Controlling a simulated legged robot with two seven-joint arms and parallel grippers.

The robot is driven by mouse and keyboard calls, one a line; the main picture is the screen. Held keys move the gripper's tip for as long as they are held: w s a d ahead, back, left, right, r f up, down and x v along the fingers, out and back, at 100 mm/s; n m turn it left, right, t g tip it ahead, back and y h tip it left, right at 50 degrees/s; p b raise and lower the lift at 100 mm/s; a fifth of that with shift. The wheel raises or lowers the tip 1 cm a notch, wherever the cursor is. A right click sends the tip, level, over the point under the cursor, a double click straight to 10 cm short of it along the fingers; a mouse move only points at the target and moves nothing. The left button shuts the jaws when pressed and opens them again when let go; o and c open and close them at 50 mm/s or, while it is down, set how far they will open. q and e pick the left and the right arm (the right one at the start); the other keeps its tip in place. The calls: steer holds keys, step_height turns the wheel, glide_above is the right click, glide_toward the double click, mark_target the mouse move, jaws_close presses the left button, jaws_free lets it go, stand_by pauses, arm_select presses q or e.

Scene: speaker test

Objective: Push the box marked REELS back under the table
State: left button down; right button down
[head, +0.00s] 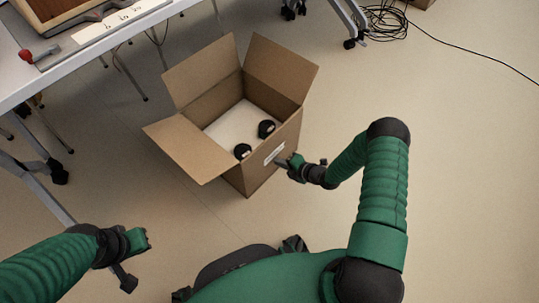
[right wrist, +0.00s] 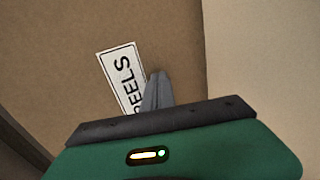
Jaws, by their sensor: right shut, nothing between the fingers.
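The open cardboard box marked REELS (head: 254,170) stands on the floor to the right of the white table (head: 75,50), with its flaps spread. Two dark round things (head: 255,139) lie inside on a pale surface. Its white label (head: 274,153) faces my right arm; in the right wrist view the label (right wrist: 121,75) reads REELS, its lower end partly covered by the fingers. My right gripper (head: 287,160) is shut and empty, its tips (right wrist: 158,90) at the labelled wall; I cannot tell whether they touch. My left gripper (head: 135,262) is low at left, away from the box; its jaw state is unclear.
Table legs with casters (head: 58,172) stand left of the box. A coiled black cable (head: 385,20) lies at the upper right, its end trailing across the floor. The floor right of the box is mostly clear. A wooden tray (head: 50,10) is on the table.

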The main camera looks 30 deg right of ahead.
steer(key=shift+w+a+b, duration=0.25)
steer(key=shift+w+a, duration=0.15)
steer(key=shift+w, duration=0.45)
steer(key=shift+w+a+b, duration=0.2)
steer(key=shift+w+a, duration=0.15)
steer(key=shift+w, duration=0.55)
steer(key=shift+w+a+b, duration=0.25)
steer(key=shift+w+a, duration=0.15)
steer(key=shift+w, duration=0.45)
steer(key=s+d+p, duration=0.3)
steer(key=s, duration=0.4)
steer(key=shift+s, duration=0.25)
